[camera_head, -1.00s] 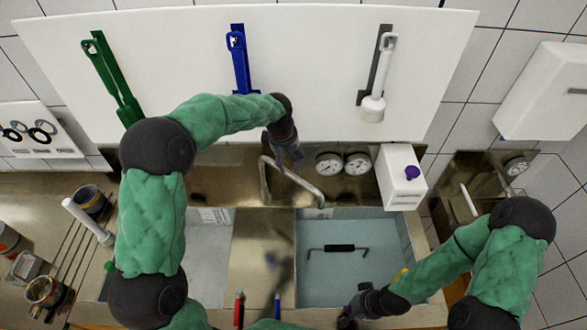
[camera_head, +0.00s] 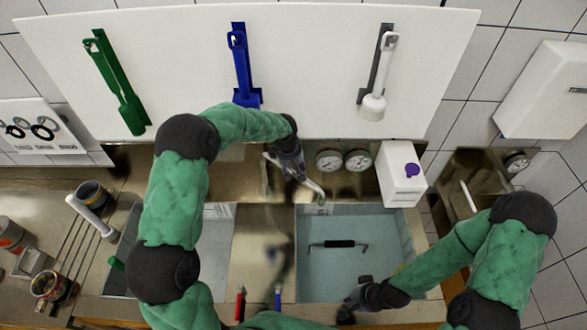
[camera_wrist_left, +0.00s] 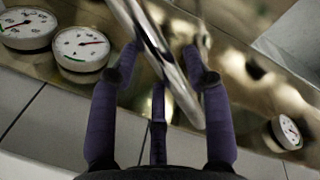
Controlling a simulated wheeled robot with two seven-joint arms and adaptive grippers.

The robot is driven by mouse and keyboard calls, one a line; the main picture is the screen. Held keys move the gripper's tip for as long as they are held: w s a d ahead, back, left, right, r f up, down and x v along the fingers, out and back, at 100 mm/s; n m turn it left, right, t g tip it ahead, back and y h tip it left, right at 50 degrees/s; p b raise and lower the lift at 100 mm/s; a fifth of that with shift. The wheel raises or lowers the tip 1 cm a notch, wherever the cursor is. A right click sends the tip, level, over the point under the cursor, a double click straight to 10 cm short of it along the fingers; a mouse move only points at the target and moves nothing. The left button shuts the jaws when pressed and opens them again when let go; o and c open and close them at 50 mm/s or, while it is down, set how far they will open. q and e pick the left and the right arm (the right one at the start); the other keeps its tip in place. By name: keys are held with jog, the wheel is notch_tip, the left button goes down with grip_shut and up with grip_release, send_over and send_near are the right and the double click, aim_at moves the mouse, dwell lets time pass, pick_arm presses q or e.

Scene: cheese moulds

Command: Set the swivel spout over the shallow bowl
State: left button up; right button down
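The metal swivel spout (camera_head: 316,190) rises from the ledge behind the sink. Its free end points right, at the back edge of the water-filled right bowl (camera_head: 380,265). The pale left bowl (camera_head: 217,255), which looks the shallower one, is partly hidden by my left arm. My left gripper (camera_head: 296,172) is at the spout. In the left wrist view the shiny spout tube (camera_wrist_left: 160,55) crosses between its spread purple fingers (camera_wrist_left: 165,95); firm contact is not clear. My right gripper (camera_head: 350,304) hangs low over the right bowl's front edge, its fingers unclear.
Two dial gauges (camera_head: 343,160) and a white box (camera_head: 401,175) with a purple knob stand behind the sink. A black-handled bar (camera_head: 338,244) lies across the right bowl. Green, blue (camera_head: 240,65) and white tools hang on the back board.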

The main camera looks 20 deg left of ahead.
pick_arm(q)
grip_shut()
jog(key=shift+s, duration=0.1)
